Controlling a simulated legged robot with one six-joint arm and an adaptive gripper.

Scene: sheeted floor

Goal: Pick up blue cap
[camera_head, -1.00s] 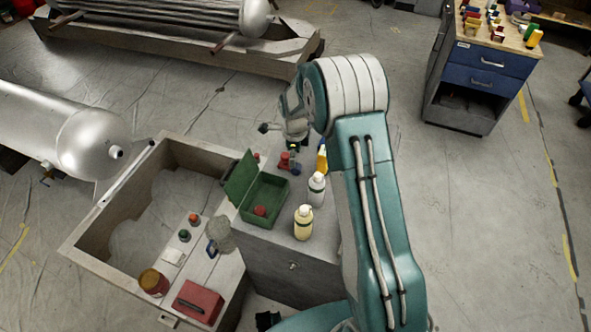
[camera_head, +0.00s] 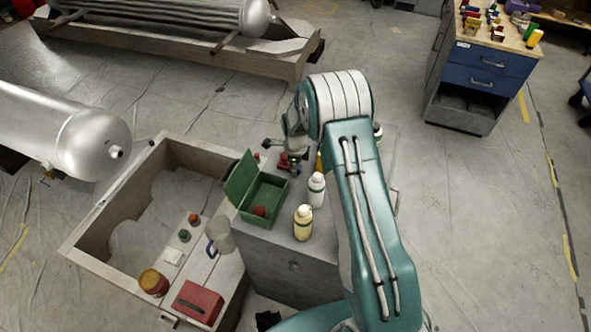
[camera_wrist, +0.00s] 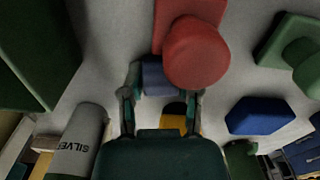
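My gripper (camera_wrist: 162,92) is open in the wrist view, with one finger on each side. A small blue-grey block-like piece (camera_wrist: 158,76) shows between and beyond the fingertips; contact cannot be told. A brighter blue, faceted piece (camera_wrist: 259,116) lies to the right, outside the fingers. Which of these two is the blue cap is not clear. In the head view my gripper (camera_head: 284,158) is low over the grey cabinet top, beside a red item, and partly hidden by my arm. No blue cap can be made out there.
A red round-topped item (camera_wrist: 196,52) stands close beyond the right finger. A yellow item (camera_wrist: 173,110) shows low between the fingers. An open green box (camera_head: 263,190) and two bottles, one white (camera_head: 316,190) and one cream (camera_head: 303,222), crowd the grey cabinet top (camera_head: 275,242).

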